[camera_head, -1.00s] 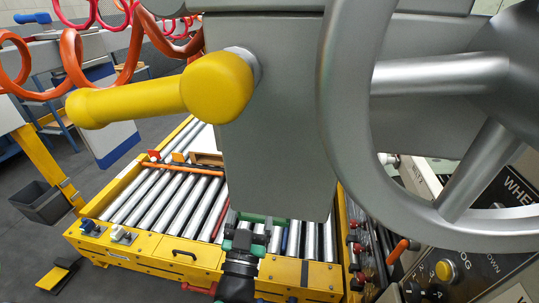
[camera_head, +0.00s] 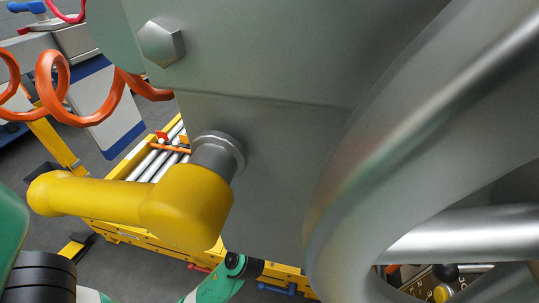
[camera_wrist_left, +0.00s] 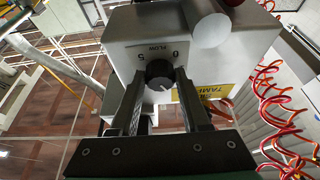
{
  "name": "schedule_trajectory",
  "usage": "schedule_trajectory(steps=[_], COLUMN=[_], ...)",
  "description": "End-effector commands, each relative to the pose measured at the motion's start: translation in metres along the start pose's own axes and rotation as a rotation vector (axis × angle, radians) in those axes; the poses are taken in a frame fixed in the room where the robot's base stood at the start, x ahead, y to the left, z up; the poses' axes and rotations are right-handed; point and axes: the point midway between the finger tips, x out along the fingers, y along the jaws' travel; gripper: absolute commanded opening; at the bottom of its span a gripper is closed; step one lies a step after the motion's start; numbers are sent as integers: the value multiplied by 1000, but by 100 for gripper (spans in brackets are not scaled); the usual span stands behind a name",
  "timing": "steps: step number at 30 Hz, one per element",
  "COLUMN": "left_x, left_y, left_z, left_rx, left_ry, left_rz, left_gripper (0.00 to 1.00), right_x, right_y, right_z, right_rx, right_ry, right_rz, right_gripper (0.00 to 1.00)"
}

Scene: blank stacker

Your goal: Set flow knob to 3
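A white pointer line on the knob points to the lower right. My left gripper (camera_wrist_left: 160,80) has one dark finger on each side of the knob, with a visible gap between the fingers. I cannot tell whether the fingertips touch it. In the head view the knob and my left gripper are not visible. My right gripper is in neither view.
In the head view, a large grey machine body (camera_head: 270,160) with a yellow handle (camera_head: 130,205) and a grey handwheel (camera_head: 340,200) fills the foreground. A yellow roller conveyor (camera_head: 160,160) lies behind. Orange coiled hoses (camera_head: 62,90) hang at left; red coils (camera_wrist_left: 285,120) hang right of the panel.

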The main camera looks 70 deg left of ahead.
Motion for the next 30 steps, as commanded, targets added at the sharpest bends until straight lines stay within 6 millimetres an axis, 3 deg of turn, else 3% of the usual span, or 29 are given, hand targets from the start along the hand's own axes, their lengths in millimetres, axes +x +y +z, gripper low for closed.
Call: schedule_trajectory(steps=[1,6,19,30], left_x=[0,0,1,2], left_y=[0,0,-1,-4], left_z=[0,0,-1,-4], left_rx=[0,0,53,294], left_ry=[0,0,0,-3], left_rz=[0,0,21,121], left_gripper=[32,1,0,0], right_x=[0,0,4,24], right_y=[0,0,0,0], right_z=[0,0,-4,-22], right_rx=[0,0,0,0], right_ry=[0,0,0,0], right_rz=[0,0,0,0], right_gripper=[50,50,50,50])
